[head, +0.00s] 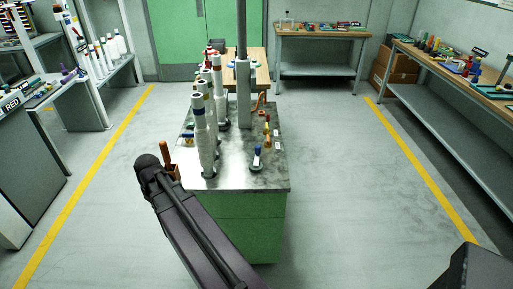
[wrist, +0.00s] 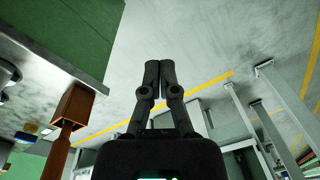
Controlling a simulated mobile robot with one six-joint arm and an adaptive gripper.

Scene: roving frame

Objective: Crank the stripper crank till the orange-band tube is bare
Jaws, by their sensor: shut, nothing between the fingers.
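My gripper (wrist: 159,68) is shut and empty in the wrist view, its two fingers side by side over the floor. In the head view my dark arm reaches up to the bench's left side, and I cannot make out the fingers. A brown wooden handle with a wider block end (wrist: 72,108) is left of my fingers, apart from them. A brown handle (head: 166,156) also shows beside my arm in the head view; it may be the crank, but I cannot tell. White banded tubes (head: 201,125) stand in a row on the bench; I cannot tell which has the orange band.
The green bench (head: 245,228) has a steel top with a grey post (head: 243,105) and small tools. Side tables (head: 420,62) stand right and left, with another table (head: 318,34) at the back. Clear floor lies either side of the bench, marked by yellow lines.

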